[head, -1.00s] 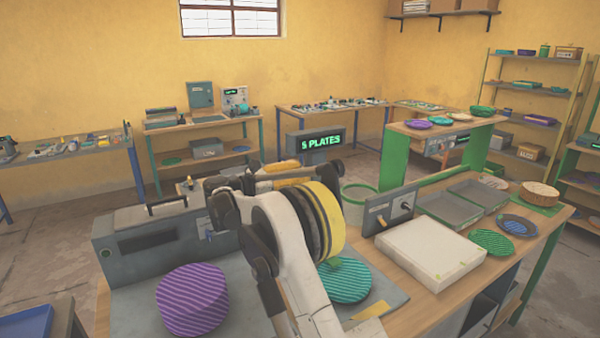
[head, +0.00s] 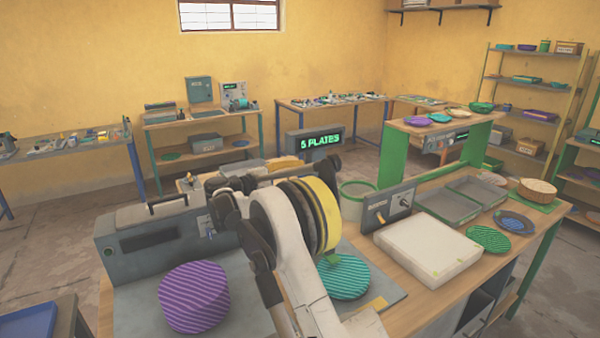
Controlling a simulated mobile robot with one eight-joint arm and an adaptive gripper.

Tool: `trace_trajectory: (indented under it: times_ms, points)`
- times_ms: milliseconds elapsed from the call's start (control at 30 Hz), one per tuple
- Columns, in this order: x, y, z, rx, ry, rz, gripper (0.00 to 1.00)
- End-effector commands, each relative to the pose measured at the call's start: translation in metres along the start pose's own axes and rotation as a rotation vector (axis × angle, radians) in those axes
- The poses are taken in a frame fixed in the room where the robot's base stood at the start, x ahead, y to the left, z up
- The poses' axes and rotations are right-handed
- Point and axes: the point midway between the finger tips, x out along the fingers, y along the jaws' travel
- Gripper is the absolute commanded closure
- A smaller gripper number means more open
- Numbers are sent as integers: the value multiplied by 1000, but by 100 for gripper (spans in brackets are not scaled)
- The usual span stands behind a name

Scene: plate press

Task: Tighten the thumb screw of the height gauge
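I cannot pick out the height gauge or its thumb screw with certainty. A small fitting with a brass-coloured top (head: 189,183) stands behind the grey press housing (head: 150,240), close to my arm. A grey upright panel (head: 391,206) with an orange lever and small dark knobs stands on the bench to the right of my arm. My white arm with black and yellow rings fills the middle of the view and hides part of the bench. The fingers of my gripper cannot be made out behind the arm links.
A purple ribbed stack (head: 194,297) and a teal ribbed disc (head: 344,277) lie on the grey bench plate. A white slab (head: 428,248), grey trays (head: 443,206) and round plates (head: 490,239) are to the right. A "5 PLATES" sign (head: 320,140) stands behind.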

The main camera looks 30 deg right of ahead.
Motion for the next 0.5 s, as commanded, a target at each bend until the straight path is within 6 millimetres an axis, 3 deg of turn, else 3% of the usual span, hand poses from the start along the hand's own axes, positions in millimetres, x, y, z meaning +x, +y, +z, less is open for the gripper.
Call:
trace_trajectory:
  times_ms: [500]
  points:
    - [1, -1, 0, 489, 0, 1, 98]
